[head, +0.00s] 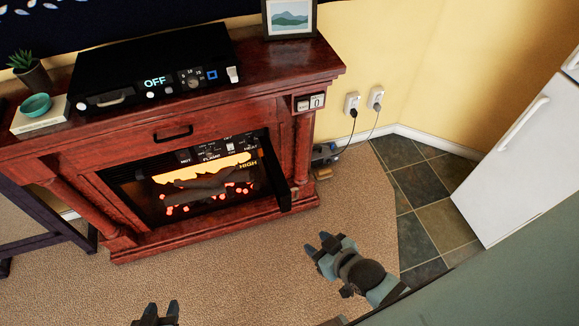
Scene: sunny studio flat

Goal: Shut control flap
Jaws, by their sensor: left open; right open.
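The red-brown wooden fireplace (200,125) holds a glowing electric fire. A row of controls (215,150) with a lit FLAME label shows along the top of the fire opening, uncovered. A dark narrow panel (274,178) juts out at the right side of the opening, seen nearly edge-on; it looks like a flap or door standing open, but I cannot tell for sure which. My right gripper (318,244) is open and empty, over the carpet in front and to the right of this panel, apart from it. My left gripper (161,308) is open at the bottom edge, partly cut off.
A black box reading OFF (155,70), a plant (30,72), a teal bowl (36,105) and a picture frame (290,18) sit on the mantel. Plugged cords (352,125) hang at the right wall. Carpet (230,270) in front is clear.

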